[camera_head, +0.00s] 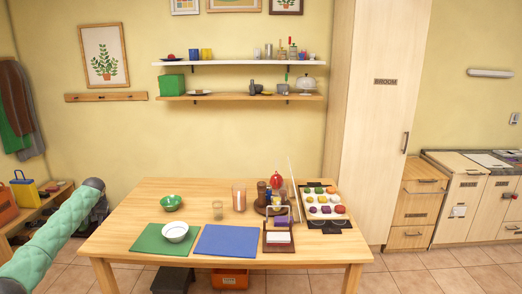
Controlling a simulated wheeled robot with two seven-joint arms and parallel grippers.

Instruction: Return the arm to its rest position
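My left arm comes in from the left in a green quilted sleeve and ends in a dark part (97,190) near the table's left edge. No fingers can be made out there, so I cannot tell whether the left gripper is open or shut. Nothing is seen held by it. My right arm and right gripper are not in view.
A wooden table (205,255) stands ahead with a green bowl (171,202), a white bowl (175,231), green and blue mats, a glass (217,209) and a tray of colored items (334,228). A low shelf (40,212) stands at left, a tall cabinet (372,125) at right.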

